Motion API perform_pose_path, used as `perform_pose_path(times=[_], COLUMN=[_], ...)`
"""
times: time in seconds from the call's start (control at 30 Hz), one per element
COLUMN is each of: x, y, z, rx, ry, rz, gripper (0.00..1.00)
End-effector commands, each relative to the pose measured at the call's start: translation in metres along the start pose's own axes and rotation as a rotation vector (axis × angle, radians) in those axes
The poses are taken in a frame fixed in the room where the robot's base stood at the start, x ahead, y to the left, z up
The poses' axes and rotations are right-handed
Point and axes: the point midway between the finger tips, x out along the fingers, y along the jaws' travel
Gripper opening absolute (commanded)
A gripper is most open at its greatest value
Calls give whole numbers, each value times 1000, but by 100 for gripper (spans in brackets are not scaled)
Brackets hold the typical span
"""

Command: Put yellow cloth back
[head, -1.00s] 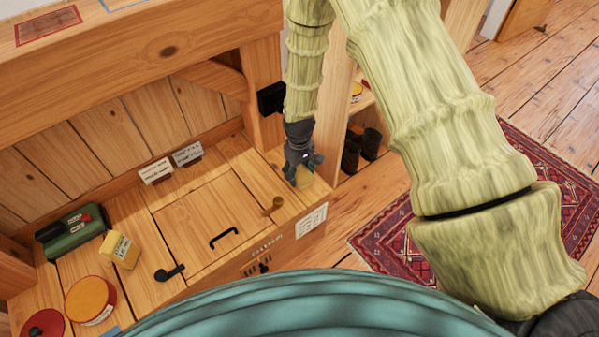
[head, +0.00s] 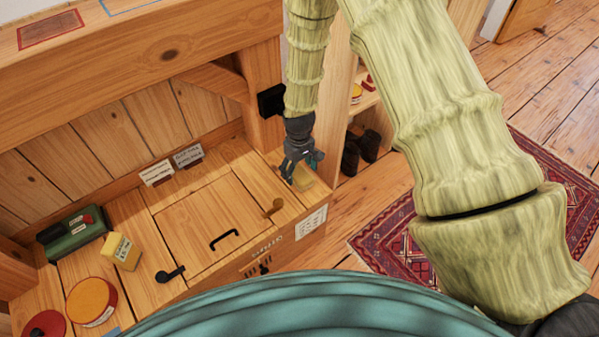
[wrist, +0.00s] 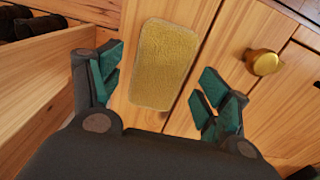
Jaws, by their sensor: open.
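The yellow cloth (wrist: 164,63) is a flat rounded rectangle lying on the wooden chest top, with bare wood around it in the wrist view. In the head view the cloth (head: 302,180) shows at the right end of the chest, partly hidden by my gripper. My gripper (wrist: 162,93) is open, with its dark green fingertips spread to either side of the cloth's near end. In the head view my gripper (head: 301,167) is just above the cloth. Nothing is held between the fingers.
A brass knob (wrist: 262,62) stands right of the cloth in the wrist view. The chest top has a black handle (head: 224,238), a yellow box (head: 121,251), a green case (head: 72,234) and round tins (head: 91,301). Dark boots (head: 360,150) stand behind.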

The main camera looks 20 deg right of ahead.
Motion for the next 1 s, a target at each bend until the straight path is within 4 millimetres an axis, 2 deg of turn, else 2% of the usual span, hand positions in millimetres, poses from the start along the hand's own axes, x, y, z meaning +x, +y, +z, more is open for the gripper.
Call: perform_pose_path(times=[0.03, 0.3, 0.53, 0.83, 0.93, 1.0], x=[-13, -62, -89, -95, -81, -61], y=[0, 0, 0, 0, -4, -8], z=[-1, -1, 0, 1, 14, 33], rx=[0, 0, 0, 1, 14, 35], ry=[2, 2, 1, 0, -4, -7], rz=[1, 1, 0, -1, -5, -10], gripper=[76, 76, 76, 76, 76, 76])
